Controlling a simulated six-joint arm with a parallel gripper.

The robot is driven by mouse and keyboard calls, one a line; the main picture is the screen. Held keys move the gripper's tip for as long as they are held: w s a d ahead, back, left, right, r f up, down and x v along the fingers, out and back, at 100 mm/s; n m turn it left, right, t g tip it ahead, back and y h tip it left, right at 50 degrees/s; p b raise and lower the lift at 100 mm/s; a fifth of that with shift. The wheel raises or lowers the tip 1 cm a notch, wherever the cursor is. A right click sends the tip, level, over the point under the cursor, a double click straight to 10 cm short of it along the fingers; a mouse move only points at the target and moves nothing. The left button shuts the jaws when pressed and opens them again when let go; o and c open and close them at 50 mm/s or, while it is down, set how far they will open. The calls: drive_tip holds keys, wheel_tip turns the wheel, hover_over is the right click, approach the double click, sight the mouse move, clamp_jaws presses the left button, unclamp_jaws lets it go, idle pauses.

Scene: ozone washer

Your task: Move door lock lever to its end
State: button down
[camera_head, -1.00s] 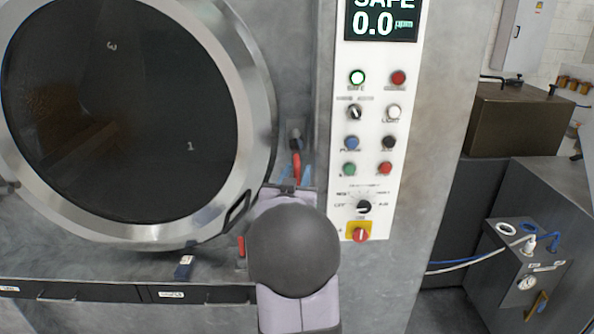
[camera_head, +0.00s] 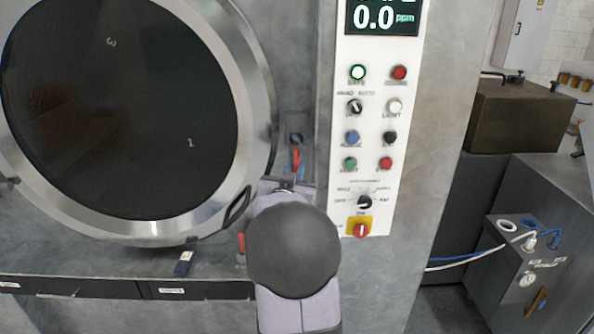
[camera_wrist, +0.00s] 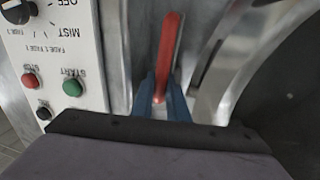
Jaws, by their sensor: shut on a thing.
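The door lock lever, a red handle (camera_head: 295,158), sits in a recess on the steel front between the round door (camera_head: 120,110) and the control panel. In the wrist view the red lever (camera_wrist: 168,50) points away from my gripper. The blue fingers of my gripper (camera_wrist: 160,103) are on either side of its near end and shut on it.
The white control panel (camera_head: 378,110) with buttons and knobs is close on the right. Another red handle (camera_head: 241,243) and a small blue part (camera_head: 184,262) are below the door. A door latch (camera_head: 237,207) sits near my arm.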

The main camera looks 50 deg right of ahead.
drive_tip(key=w+a+r+m+y+b, duration=0.3)
drive_tip(key=r+m, duration=0.1)
drive_tip(key=m, duration=0.9)
drive_tip(key=shift+w+a+r+t+b, duration=0.35)
drive_tip(key=shift+r+t+b, duration=0.05)
drive_tip(key=shift+r, duration=0.1)
idle(0.4)
drive_tip(key=c, duration=1.7)
unclamp_jaws()
drive_tip(key=shift+c, duration=0.2)
drive_tip(key=v, duration=0.7)
drive_tip(key=shift+s+p, duration=0.15)
drive_tip(key=shift+p, duration=0.2)
drive_tip(key=shift+r, duration=0.1)
